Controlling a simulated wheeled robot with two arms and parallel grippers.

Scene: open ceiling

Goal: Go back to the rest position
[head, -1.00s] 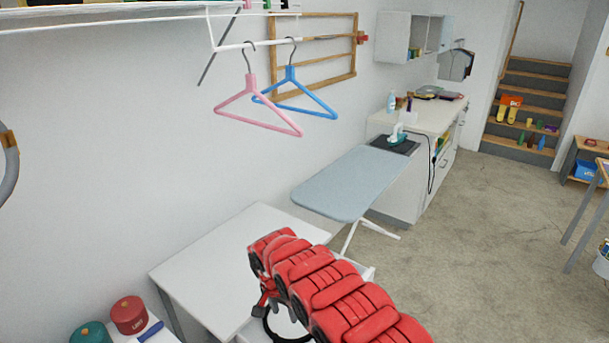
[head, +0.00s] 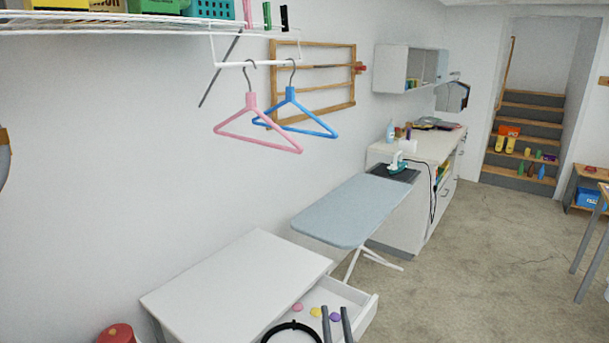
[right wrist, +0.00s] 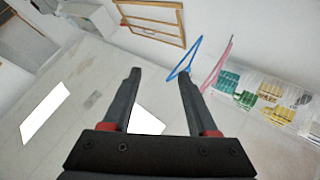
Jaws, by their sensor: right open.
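My right gripper (head: 335,312) shows at the bottom of the head view, with two dark fingers in front of an open white drawer (head: 366,308). In the right wrist view it is open, its fingers (right wrist: 160,75) well apart and nothing between them. My left gripper is not in the head view. A pink hanger (head: 256,130) and a blue hanger (head: 292,110) hang from a white rail, away from the right gripper. Both also show beyond the fingertips in the right wrist view, the blue hanger (right wrist: 186,60) nearer to them than the pink one (right wrist: 218,68).
The drawer belongs to a white table (head: 235,285) and holds small pink, yellow and purple pieces. An ironing board (head: 345,208) stands behind it, and an iron (head: 397,163) is at its far end. The concrete floor (head: 500,250) to the right is largely clear.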

